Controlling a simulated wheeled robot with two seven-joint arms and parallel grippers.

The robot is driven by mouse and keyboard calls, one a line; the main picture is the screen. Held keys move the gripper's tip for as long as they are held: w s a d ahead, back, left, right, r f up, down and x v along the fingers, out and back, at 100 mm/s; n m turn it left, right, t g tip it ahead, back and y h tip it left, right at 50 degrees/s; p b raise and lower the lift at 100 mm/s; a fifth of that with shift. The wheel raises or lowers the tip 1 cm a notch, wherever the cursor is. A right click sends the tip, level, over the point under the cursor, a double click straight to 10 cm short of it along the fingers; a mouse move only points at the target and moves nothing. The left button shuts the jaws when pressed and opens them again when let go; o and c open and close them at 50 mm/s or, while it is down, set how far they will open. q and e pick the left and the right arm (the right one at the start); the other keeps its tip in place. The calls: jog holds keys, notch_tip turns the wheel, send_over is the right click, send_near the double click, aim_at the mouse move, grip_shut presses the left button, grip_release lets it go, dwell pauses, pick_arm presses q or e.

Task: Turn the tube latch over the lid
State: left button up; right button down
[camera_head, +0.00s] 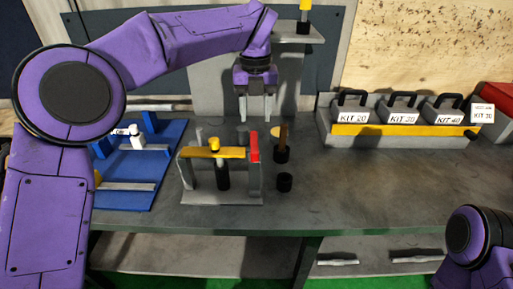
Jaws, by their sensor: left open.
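A grey fixture (190,174) with two uprights stands on the bench left of centre. A yellow bar (230,152), which looks like the lid, lies across its top, with a yellow knob (214,144) above it. A black cylinder (223,176) stands under the bar. A red piece (254,147), likely the tube latch, is at the bar's right end, upright on the right upright; whether it overlaps the bar is hard to tell. My left gripper (256,112) points down, open and empty, above and behind the red piece, apart from it. My right gripper is out of view.
A blue tray (125,198) is left. Labelled kit boxes (398,112) stand in a rack at back right. The bench's right front is clear.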

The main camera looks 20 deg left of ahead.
aim_at(255, 144)
pick_arm(q)
jog(key=f, duration=1)
jog(key=shift+w+a+f+p, duration=0.1)
jog(key=shift+a+f+p, duration=0.1)
jog(key=shift+f+p, duration=0.2)
grip_shut()
